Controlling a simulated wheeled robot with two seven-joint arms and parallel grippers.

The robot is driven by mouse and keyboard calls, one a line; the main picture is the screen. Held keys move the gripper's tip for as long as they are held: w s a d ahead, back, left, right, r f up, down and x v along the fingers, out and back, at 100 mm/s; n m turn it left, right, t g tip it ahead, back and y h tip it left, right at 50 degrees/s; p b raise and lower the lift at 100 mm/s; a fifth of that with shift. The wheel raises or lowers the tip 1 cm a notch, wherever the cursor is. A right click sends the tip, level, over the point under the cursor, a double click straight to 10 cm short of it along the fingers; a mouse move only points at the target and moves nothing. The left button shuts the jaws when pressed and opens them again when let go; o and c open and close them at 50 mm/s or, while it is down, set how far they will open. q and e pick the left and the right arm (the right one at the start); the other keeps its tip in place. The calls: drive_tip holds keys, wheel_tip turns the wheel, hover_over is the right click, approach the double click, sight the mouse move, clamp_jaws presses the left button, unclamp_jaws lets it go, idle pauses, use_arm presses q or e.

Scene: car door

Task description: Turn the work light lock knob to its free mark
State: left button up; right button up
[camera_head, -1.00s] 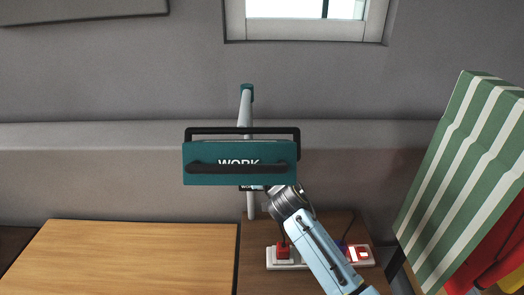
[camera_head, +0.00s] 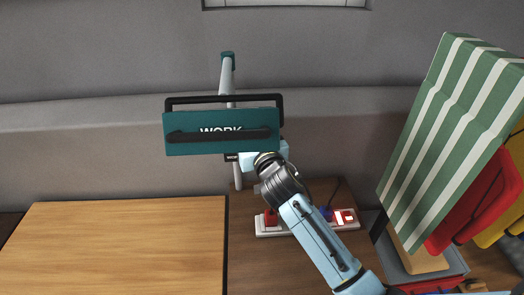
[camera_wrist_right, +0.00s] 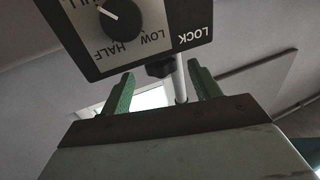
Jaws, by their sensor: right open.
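The teal work light (camera_head: 222,143), with a black handle and the word WORK, stands on a pale pole (camera_head: 226,80) in the head view. In the right wrist view, a black panel (camera_wrist_right: 165,57) shows inverted words LOW, HALF and LOCK. A dark dial (camera_wrist_right: 120,16) with a white pointer line sits by LOW and HALF. A small black knob (camera_wrist_right: 158,70) lies at the panel edge by LOCK; no free mark is readable. My right gripper (camera_wrist_right: 161,76) is open, its green fingers on either side of the knob, apart from it. The head view hides the fingers behind the lamp. My left gripper is not in view.
A wooden tabletop (camera_head: 115,250) lies at left. A power strip (camera_head: 285,227) with red and blue plugs sits behind my right forearm. A green-striped panel (camera_head: 425,150) and red and yellow items stand at right. A grey wall is behind the lamp.

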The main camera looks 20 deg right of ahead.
drive_tip(key=s, duration=0.8)
drive_tip(key=shift+s+b, duration=0.3)
drive_tip(key=shift+s, duration=0.05)
